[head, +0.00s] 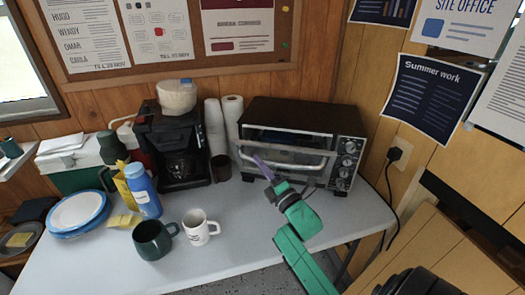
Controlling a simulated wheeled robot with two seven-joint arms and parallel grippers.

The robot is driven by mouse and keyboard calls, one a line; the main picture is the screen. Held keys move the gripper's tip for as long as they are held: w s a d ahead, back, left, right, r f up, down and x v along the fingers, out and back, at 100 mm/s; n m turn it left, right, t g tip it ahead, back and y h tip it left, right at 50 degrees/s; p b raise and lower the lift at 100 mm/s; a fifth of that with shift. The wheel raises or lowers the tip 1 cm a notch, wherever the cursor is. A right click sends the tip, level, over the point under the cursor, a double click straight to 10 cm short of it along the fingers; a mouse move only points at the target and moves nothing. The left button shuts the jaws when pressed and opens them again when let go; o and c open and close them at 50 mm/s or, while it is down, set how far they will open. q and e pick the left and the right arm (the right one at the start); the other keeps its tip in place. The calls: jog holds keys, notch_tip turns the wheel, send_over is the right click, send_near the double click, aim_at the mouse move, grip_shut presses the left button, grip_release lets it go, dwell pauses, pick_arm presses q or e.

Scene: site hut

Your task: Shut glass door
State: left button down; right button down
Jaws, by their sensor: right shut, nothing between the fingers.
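The glass door (295,158) is on the front of a black and silver toaster oven (305,115) on the table, right of centre. A pale bar handle runs across the door. From this high angle I cannot tell whether the door is fully shut or a little ajar. My right gripper (261,163), on a green arm from the lower right, has its purple fingers closed and empty. The fingertips are in front of the door near the handle's left half; contact is unclear. They and the wrist hide part of the door. My left gripper is out of view.
A coffee maker (175,145), paper rolls (215,128) and a dark brown cup (221,168) stand left of the oven. A white mug (199,228), green mug (153,240) and blue bottle (143,191) stand farther left. The table (225,270) is clear at front centre.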

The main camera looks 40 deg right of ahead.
aim_at(266, 144)
jog(key=shift+w+d+r+p, duration=0.15)
jog(key=shift+w+d+r, duration=0.25)
jog(key=shift+d, duration=0.25)
jog(key=shift+w+d+r+p, duration=0.15)
jog(key=shift+w+d+r, duration=0.1)
jog(key=shift+w+d, duration=0.3)
jog(key=shift+r, duration=0.1)
jog(key=w+d+r+m+p, duration=0.1)
jog(key=p, duration=0.1)
jog(key=w+d+r+m+g+p, duration=0.1)
jog(key=d+p, duration=0.1)
jog(key=shift+w+r+g+h+p, duration=0.3)
jog(key=shift+r+p, duration=0.05)
jog(key=shift+w+d+f+b, duration=0.2)
jog(key=shift+w+d+b, duration=0.15)
jog(key=shift+d+b, duration=0.1)
jog(key=shift+w+d+f+b, duration=0.15)
jog(key=shift+w+d+b, duration=0.2)
jog(key=shift+d+b, duration=0.1)
jog(key=shift+w, duration=0.15)
jog(key=shift+r, duration=0.1)
